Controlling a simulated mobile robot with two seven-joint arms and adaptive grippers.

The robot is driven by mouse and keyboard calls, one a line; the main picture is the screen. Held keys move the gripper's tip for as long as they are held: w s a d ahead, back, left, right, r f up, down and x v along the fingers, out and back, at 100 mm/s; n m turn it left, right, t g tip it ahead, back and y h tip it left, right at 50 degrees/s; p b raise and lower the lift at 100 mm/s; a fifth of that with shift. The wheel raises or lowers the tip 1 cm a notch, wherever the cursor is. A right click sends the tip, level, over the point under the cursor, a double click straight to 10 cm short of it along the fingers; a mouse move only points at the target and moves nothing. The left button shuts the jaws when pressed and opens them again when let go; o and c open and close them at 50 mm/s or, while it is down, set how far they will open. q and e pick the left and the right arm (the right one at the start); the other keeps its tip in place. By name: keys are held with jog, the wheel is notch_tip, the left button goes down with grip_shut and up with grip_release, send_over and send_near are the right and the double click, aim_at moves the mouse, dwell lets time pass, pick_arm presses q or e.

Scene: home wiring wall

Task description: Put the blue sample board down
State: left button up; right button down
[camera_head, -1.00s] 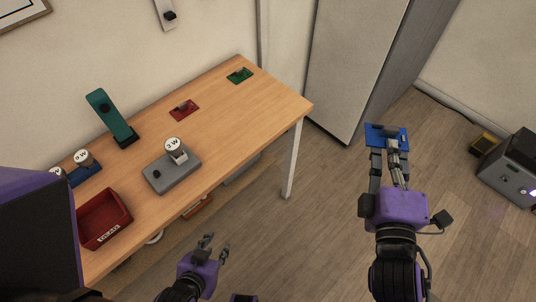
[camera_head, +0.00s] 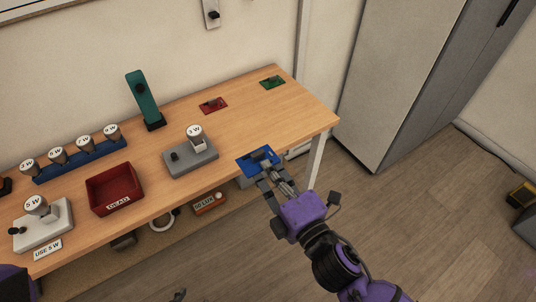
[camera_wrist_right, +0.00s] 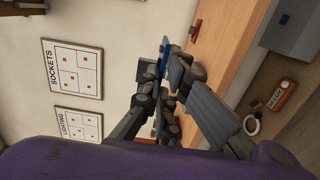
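The blue sample board (camera_head: 258,157) is in my right gripper (camera_head: 275,180), which is shut on its near edge. In the head view the board overlaps the table's front edge near the right end. I cannot tell whether it touches the tabletop. In the right wrist view, the board (camera_wrist_right: 164,47) shows edge-on as a thin blue strip between the fingertips (camera_wrist_right: 166,62). Of my left gripper, only a dark fingertip (camera_head: 179,295) shows at the bottom edge of the head view; its opening is hidden.
Red (camera_head: 213,105) and green (camera_head: 272,82) boards lie farther back on the wooden table (camera_head: 235,124). A grey lamp tester (camera_head: 190,157) stands left of the blue board. A red DEAD tray (camera_head: 113,188), blue lamp rack (camera_head: 80,161) and teal stand (camera_head: 143,98) are farther left. Bare tabletop lies behind the blue board.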

pick_arm(q)
jog(key=shift+f+b, duration=0.85)
jog(key=shift+f, duration=0.1)
pick_arm(e)
jog(key=w+d+f, duration=0.1)
jog(key=w+f, duration=1.2)
jog(key=f, duration=0.1)
jog(key=shift+w+d+n+y, duration=0.3)
jog(key=shift+w+d+y, duration=0.1)
jog(key=shift+f, duration=0.15)
jog(key=shift+f, duration=0.2)
jog(key=c, duration=2)
grip_release()
jog(key=shift+c, duration=0.2)
pick_arm(q)
jog(key=shift+s+f, duration=0.3)
jog(key=shift+s, duration=0.25)
pick_arm(e)
jog(key=shift+o, duration=0.3)
